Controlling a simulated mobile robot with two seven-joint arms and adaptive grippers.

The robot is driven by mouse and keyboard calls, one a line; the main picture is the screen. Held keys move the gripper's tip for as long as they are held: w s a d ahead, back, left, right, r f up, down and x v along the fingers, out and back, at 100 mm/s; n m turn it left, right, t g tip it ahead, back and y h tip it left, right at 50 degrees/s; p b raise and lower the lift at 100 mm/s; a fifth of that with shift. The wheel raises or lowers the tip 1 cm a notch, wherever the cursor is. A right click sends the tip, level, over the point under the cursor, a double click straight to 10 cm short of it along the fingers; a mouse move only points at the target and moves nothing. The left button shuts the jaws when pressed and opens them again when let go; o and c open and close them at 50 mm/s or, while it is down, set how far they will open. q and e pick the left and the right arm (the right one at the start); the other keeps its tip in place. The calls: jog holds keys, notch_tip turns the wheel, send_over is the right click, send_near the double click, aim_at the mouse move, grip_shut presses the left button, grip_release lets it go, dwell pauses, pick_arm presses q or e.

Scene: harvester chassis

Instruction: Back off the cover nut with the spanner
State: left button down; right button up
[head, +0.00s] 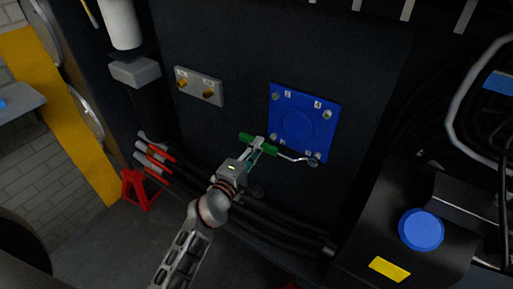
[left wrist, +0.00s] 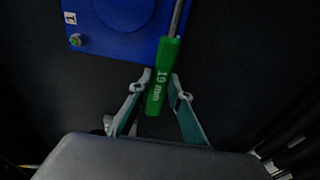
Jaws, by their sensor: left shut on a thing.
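The blue cover plate (head: 297,122) is on the dark chassis wall, with small nuts and white labels at its corners. The spanner has a green handle (head: 263,145) and a bright shank running right. Its ring end (head: 313,162) is at the cover's lower right corner; I cannot tell whether it sits around the nut there. My left gripper (head: 257,143) is shut on the green handle. In the left wrist view the handle (left wrist: 163,78) reads "19 mm" between the fingers, and a nut (left wrist: 75,40) beside label "1" shows on the cover. The spanner's ring end is outside that view.
A grey block (head: 199,86) with two brass fittings is left of the cover. Black hoses (head: 285,222) run below my gripper. Red-handled levers (head: 158,160) and a red stand (head: 138,188) are at left. A black housing with a blue cap (head: 421,229) is at lower right.

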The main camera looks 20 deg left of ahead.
pick_arm(q)
jog(key=shift+w+d, duration=0.1)
jog(key=shift+w, duration=0.25)
pick_arm(e)
jog(key=shift+d, duration=0.2)
pick_arm(q)
jog(key=shift+w, duration=0.2)
jog(key=shift+w+d, duration=0.1)
pick_arm(e)
jog(key=shift+d, duration=0.15)
pick_arm(q)
jog(key=shift+w+d, duration=0.1)
jog(key=shift+w, duration=0.45)
pick_arm(e)
jog(key=shift+a, duration=0.3)
pick_arm(q)
jog(key=shift+d+f+n, duration=0.15)
jog(key=shift+f+n, duration=0.25)
jog(key=shift+f, duration=0.3)
jog(key=shift+s+d+f+n+b, duration=0.1)
jog(key=shift+f+n+b, duration=0.4)
jog(key=shift+f+n, duration=0.35)
pick_arm(e)
jog(key=shift+d+f, duration=0.25)
jog(key=shift+f, duration=0.25)
pick_arm(q)
jog(key=shift+f, duration=0.1)
